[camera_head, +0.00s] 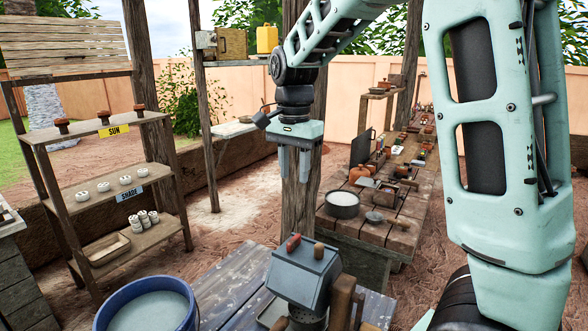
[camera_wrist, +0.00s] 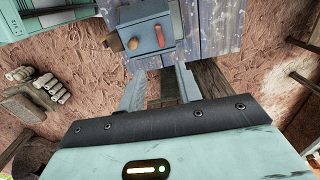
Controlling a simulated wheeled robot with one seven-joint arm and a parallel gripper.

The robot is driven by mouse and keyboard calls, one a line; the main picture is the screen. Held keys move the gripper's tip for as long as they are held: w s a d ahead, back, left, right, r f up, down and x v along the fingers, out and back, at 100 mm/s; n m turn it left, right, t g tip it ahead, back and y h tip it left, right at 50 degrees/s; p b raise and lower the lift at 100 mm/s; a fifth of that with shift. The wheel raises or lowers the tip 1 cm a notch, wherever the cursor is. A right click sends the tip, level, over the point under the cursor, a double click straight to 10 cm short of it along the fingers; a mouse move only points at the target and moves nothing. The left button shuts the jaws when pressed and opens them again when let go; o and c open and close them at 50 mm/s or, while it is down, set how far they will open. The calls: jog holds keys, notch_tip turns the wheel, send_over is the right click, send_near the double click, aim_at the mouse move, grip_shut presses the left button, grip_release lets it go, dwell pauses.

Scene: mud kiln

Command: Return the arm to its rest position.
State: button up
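My arm (camera_head: 515,140) is raised at the right of the head view, in pale green, and reaches left across the top. My gripper (camera_head: 293,177) hangs pointing down in mid-air, in front of a wooden post. Its two fingers are apart with nothing between them. The wrist view also shows the gripper (camera_wrist: 158,85) open and empty, with the ground and bench edge behind the fingers. A grey metal box (camera_head: 300,272) with an orange-red handle and a wooden knob stands below the gripper; it also shows in the wrist view (camera_wrist: 148,32).
A blue bucket (camera_head: 150,305) of pale liquid is at the front left. A shelf rack (camera_head: 105,135) with SUN and SHADE labels stands left. A long wooden table (camera_head: 375,228) bearing a dark pot (camera_head: 342,206) and several tools runs back right. The air around the gripper is clear.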

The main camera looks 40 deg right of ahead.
dwell(0.3)
jog(key=s+a+f+n+b, duration=0.1)
jog(key=s+a+f+n, duration=0.25)
jog(key=a, duration=0.25)
jog(key=s+a+f+n+y+b, duration=0.1)
jog(key=s+a+f+n, duration=0.1)
jog(key=s+a+n, duration=0.4)
jog(key=s+a+f+n+b, duration=0.1)
jog(key=a+f+n, duration=0.2)
jog(key=a, duration=0.4)
jog(key=s+a+f+n+b, duration=0.1)
jog(key=s+a+f+n, duration=0.1)
jog(key=s, duration=0.5)
jog(key=s+a+f+n+b, duration=0.1)
jog(key=s+a+f+n, duration=0.2)
jog(key=s+n, duration=0.4)
jog(key=shift+a+f, duration=0.25)
jog(key=shift+f, duration=0.6)
